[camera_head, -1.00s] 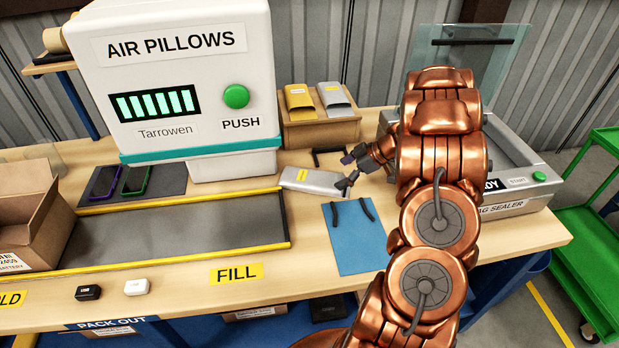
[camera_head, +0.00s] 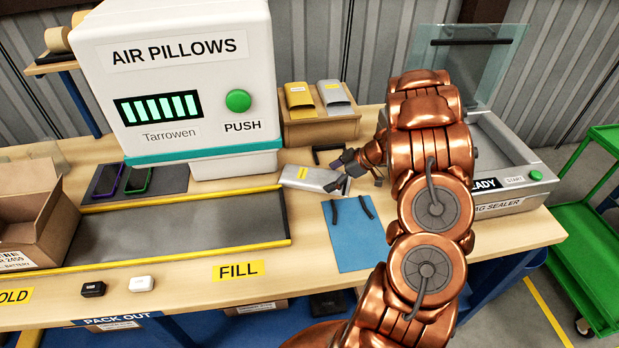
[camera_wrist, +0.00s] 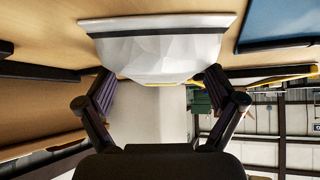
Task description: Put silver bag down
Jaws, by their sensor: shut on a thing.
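The silver bag (camera_head: 312,178) with a yellow label is at the back of the bench, between the air pillow machine and the blue mat. My gripper (camera_head: 345,172) is shut on its right end. In the wrist view the bag (camera_wrist: 155,50) shows pale and crumpled between the two fingers of my gripper (camera_wrist: 157,85), with a dark strip along its edge. The bag is at or just above the bench top; I cannot tell whether it touches.
A blue mat (camera_head: 352,245) with two black strips lies in front. The conveyor (camera_head: 180,228) is to the left. A carton bin (camera_head: 322,130) with yellow and silver bags stands behind. The bag sealer (camera_head: 510,160) is at the right.

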